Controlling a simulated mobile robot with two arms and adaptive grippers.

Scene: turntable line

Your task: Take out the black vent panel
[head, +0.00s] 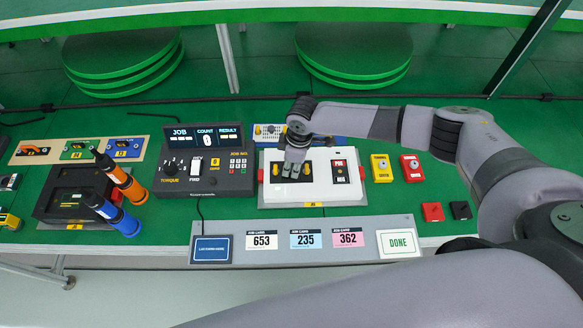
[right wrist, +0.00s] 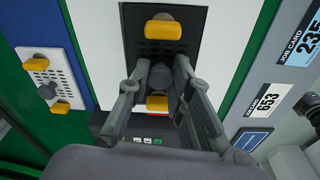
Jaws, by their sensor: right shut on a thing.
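The black vent panel (right wrist: 181,52) sits in the white housing (right wrist: 226,56). It has a perforated face, a yellow tab at each end and a dark grey knob (right wrist: 160,78) in the middle. My right gripper (right wrist: 159,84) is shut on that knob, with its fingers on either side of it. In the head view my right gripper (head: 292,168) comes down over the panel from above and hides much of it; the white housing (head: 325,195) shows around it. The panel appears seated in the housing. My left gripper is not in view.
A pale perforated panel (right wrist: 37,68) with yellow tabs lies behind the housing. A job controller (head: 207,160) stands left of it, with two screwdrivers (head: 128,184) further left. Yellow (head: 381,168) and red (head: 411,168) boxes stand right. A card strip (head: 280,242) runs along the front.

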